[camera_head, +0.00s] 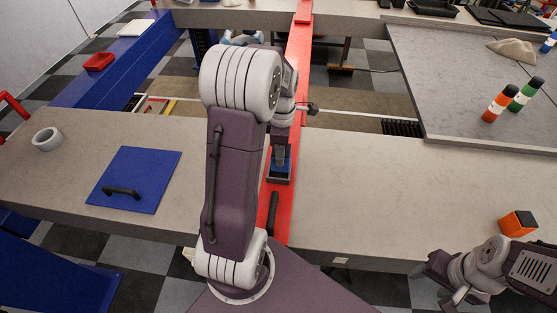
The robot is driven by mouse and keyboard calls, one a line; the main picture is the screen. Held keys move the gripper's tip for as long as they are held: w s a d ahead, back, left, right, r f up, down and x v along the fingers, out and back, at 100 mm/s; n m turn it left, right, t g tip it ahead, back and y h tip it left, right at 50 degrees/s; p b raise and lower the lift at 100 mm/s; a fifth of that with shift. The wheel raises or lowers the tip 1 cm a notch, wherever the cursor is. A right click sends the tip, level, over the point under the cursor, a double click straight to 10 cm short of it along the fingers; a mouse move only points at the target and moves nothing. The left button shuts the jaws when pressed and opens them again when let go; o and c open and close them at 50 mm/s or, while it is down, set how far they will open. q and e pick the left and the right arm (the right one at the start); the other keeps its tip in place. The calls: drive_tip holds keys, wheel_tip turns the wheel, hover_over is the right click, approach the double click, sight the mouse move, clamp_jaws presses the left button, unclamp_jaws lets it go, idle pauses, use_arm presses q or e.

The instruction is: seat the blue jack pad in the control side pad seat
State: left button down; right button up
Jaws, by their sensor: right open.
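The blue jack pad (287,167) shows only in part, low in a dark-rimmed seat (279,181) on the red beam (281,218). I take this seat for the control side pad seat. My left gripper (281,158) points straight down at the blue pad, with its fingertips at or in the blue part. Its own arm hides much of it, and I cannot tell whether it grips the pad or how deep the pad sits. My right gripper (441,286) is open and empty at the lower right, by the bench's front edge, away from the pad.
A black handle (272,212) stands on the beam in front of the seat. A blue panel (135,180) and grey ring (47,139) lie on the left bench. An orange block (518,223) is near my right arm. The right bench (370,190) is mostly clear.

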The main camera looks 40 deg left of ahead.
use_arm(q)
drive_tip(key=shift+s+a+f, duration=0.1)
drive_tip(key=shift+s+f, duration=0.05)
drive_tip(key=shift+f, duration=0.85)
drive_tip(key=shift+s+a+f, duration=0.1)
drive_tip(key=shift+s+f, duration=0.05)
drive_tip(key=shift+f, duration=0.8)
drive_tip(key=shift+w+f, duration=0.1)
drive_tip(key=shift+f, duration=0.2)
drive_tip(key=shift+f, duration=0.15)
drive_tip(key=c, duration=0.6)
unclamp_jaws()
